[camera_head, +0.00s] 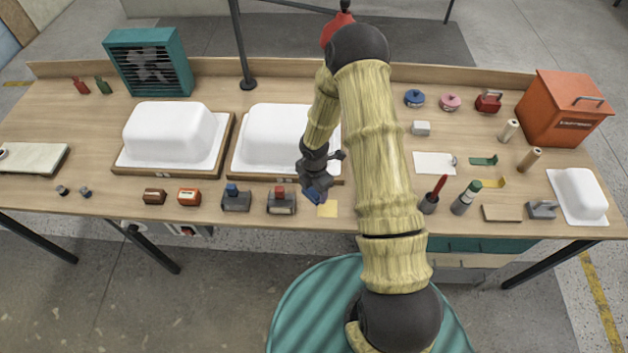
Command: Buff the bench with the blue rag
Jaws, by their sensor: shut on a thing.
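The long wooden bench (110,205) spans the picture, with a raised lip along its back. My gripper (313,186) hangs low over the bench's front middle, in front of the right-hand large white shell. It is shut on a small blue rag (317,195). The rag is at or just above the bench top; I cannot tell whether it touches. A flat yellow square (328,209) lies just right of and nearer than the rag. My arm hides part of the bench to the right.
Two white tub shells (168,132) (271,134) sit on wooden-edged boards behind. Blocks with blue (236,199) and red (281,200) tops stand left of my gripper. A red-handled tool in a cup (431,197) and a bottle (466,198) stand right of my arm.

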